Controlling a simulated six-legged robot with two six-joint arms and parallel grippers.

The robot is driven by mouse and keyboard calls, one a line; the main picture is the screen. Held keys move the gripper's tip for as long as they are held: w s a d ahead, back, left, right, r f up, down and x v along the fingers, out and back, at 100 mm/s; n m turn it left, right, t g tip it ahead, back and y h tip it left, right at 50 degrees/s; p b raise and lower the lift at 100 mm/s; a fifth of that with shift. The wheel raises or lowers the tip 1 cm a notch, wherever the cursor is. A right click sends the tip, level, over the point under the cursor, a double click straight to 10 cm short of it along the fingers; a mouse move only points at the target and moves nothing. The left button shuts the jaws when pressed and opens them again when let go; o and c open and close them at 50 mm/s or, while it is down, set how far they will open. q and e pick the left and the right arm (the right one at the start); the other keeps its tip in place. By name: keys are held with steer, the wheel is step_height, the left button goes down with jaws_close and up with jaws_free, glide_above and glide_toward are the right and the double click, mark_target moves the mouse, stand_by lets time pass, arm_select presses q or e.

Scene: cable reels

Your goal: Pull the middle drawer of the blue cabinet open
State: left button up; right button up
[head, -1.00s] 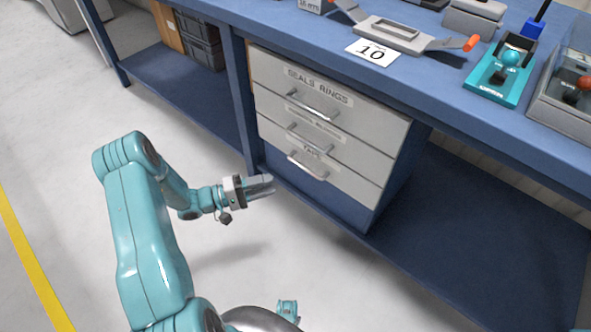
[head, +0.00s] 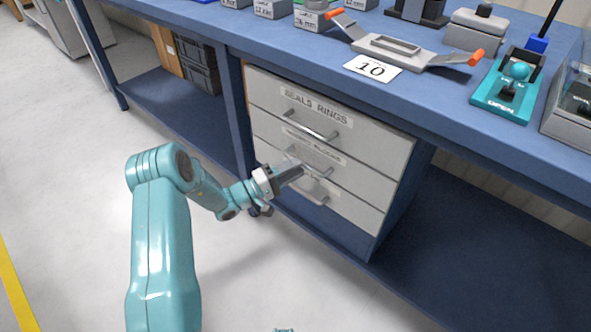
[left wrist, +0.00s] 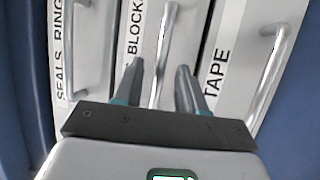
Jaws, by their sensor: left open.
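The blue cabinet (head: 403,200) under the bench has three grey drawer fronts, all closed. The middle drawer (head: 360,179) has a silver bar handle (head: 323,173), partly hidden by my left gripper (head: 300,170) in the head view. In the left wrist view, the middle handle (left wrist: 163,50) lies between the two open fingers of my left gripper (left wrist: 159,68), beside the label ending in "BLOCK". The fingers do not visibly clamp it, and I cannot tell how far they reach around it.
The top drawer (head: 375,140) labelled SEALS RINGS and the bottom TAPE drawer (head: 350,208) sit above and below. The blue bench top (head: 320,60) overhangs and carries several fixtures. The floor (head: 75,200) before the cabinet is clear.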

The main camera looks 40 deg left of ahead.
arm_select(q)
steer(key=shift+w+d+r, duration=0.1)
steer(key=shift+w+d, duration=0.1)
steer(key=shift+w, duration=0.2)
jaws_close()
steer(key=shift+s, duration=0.1)
steer(key=s+a+p, duration=0.1)
steer(key=s+a, duration=0.1)
steer(key=s, duration=2.1)
steer(key=shift+s, duration=0.25)
jaws_free()
